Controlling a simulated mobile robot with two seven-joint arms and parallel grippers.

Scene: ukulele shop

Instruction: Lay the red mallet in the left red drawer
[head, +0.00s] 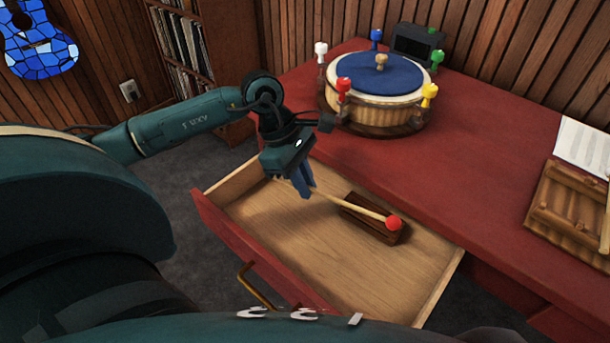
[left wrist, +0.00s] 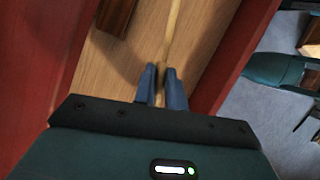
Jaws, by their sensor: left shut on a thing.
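The red mallet has a pale wooden handle and a round red head (head: 393,222). My left gripper (head: 303,190) is shut on the handle near its tail end, inside the outline of the open left red drawer (head: 270,215). The head points right, over a dark wooden block (head: 376,232) in the drawer. I cannot tell whether the mallet touches the block. In the left wrist view the handle (left wrist: 173,35) runs up from between the blue fingertips (left wrist: 160,75), above the drawer floor. My right gripper does not show.
The red counter (head: 480,180) holds a round drum (head: 380,95) with coloured knobs, a dark box (head: 415,45), a wooden rack (head: 570,205) and a paper sheet (head: 583,148). A brass handle (head: 255,285) sticks out from the drawer front. Much of the drawer floor is bare.

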